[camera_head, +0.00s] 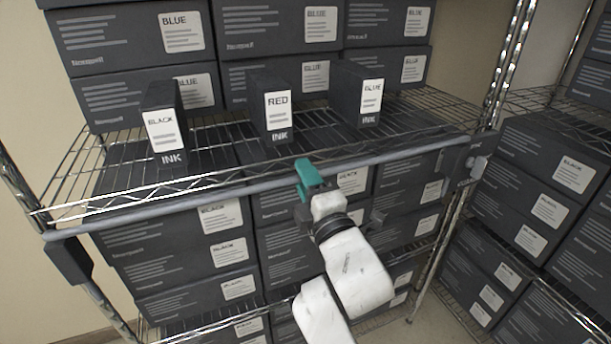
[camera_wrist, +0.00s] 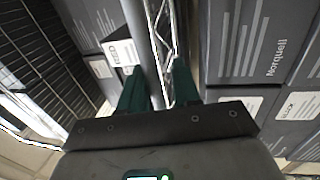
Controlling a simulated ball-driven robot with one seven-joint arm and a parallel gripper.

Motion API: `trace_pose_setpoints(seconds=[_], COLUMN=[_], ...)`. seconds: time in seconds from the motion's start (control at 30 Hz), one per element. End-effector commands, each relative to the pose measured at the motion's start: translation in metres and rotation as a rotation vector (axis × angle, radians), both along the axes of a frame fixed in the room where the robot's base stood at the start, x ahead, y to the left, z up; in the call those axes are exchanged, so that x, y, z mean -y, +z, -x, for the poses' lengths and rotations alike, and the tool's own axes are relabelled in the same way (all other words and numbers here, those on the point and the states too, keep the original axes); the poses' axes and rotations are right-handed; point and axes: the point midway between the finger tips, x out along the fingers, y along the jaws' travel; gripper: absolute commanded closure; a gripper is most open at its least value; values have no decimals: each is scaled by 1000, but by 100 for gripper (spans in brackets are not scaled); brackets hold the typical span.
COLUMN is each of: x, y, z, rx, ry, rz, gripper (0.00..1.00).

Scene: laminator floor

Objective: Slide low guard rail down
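The low guard rail (camera_head: 235,187) is a grey bar running across the front of the wire shelf in the head view, higher at its right end. It ends in a dark bracket on the left post (camera_head: 70,258) and another on the right post (camera_head: 458,165). My gripper (camera_head: 309,176), with green fingers, is at the middle of the rail. In the wrist view the rail (camera_wrist: 143,40) runs between the two fingers (camera_wrist: 159,82). The left finger is close beside it; a gap shows toward the right finger, so the gripper looks open. Contact is unclear.
Ink boxes labelled black (camera_head: 162,130), red (camera_head: 277,108) and blue (camera_head: 370,95) stand on the wire shelf behind the rail. Stacked dark cartons (camera_head: 185,255) fill the shelf below. Another loaded rack (camera_head: 545,190) stands at right.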

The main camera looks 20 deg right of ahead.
Motion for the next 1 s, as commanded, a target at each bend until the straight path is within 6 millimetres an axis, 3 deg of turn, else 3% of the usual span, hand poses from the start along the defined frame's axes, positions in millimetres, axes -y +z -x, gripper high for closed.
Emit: trace_pose_setpoints(seconds=[0.1, 0.57, 1.0], x=[0, 0, 0], y=[-3, -3, -19], z=[0, 8, 84], rx=[-7, 1, -2], ry=[-1, 0, 0], rz=[0, 0, 1], gripper=[63, 63, 63])
